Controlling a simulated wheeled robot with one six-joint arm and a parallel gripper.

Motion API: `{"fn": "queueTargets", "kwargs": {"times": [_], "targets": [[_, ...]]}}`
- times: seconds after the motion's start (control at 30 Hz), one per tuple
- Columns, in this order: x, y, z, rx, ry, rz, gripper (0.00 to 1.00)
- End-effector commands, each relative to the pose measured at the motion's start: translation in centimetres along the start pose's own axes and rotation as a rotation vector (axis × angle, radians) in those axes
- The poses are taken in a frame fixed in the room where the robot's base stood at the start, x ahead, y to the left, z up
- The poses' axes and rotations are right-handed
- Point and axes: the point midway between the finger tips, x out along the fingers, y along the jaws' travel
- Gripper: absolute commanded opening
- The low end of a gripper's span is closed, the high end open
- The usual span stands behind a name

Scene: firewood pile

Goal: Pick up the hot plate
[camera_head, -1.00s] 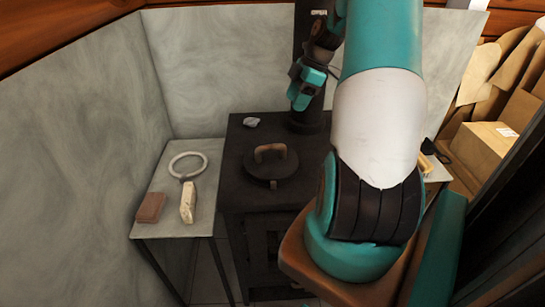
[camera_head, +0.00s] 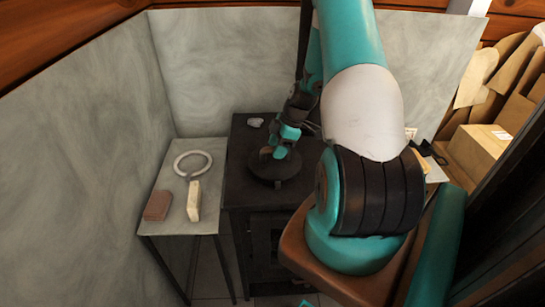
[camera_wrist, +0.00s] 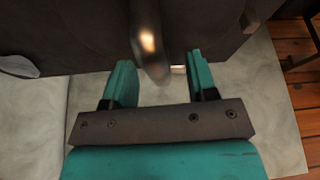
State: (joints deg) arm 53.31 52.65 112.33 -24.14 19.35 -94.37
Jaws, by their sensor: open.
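The hot plate (camera_head: 266,169) is a dark round disc on top of the black stove (camera_head: 238,190). Its arched handle is mostly hidden behind my gripper in the head view. My gripper (camera_head: 284,148) is low over the disc. In the wrist view my gripper (camera_wrist: 160,78) shows two teal fingers spread apart. A shiny bar that looks like the handle (camera_wrist: 149,42) reaches down into the gap between them. I cannot tell whether either finger touches it.
A side table (camera_head: 205,222) at the left holds a white-rimmed magnifier-like ring (camera_head: 178,168), a pale block (camera_head: 194,200) and a brown block (camera_head: 158,205). A small grey stone (camera_head: 255,122) lies on the stove's back left. Cardboard boxes (camera_head: 478,150) stand at the right.

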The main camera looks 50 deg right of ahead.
Motion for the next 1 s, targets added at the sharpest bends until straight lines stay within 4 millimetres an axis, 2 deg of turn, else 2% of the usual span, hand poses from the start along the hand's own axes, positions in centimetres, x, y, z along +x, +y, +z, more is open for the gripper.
{"fn": "queueTargets", "kwargs": {"times": [0.1,0.33,0.57,1.0], "targets": [[1.0,0.0,-0.1,-0.001,-0.001,0.0,0.53],[1.4,-0.1,-0.5,-0.001,-0.006,0.001,0.53],[1.6,-0.2,-1.1,0.0,-0.014,0.001,0.0],[1.9,-0.2,-2.2,-0.003,-0.024,0.006,0.0]]}}
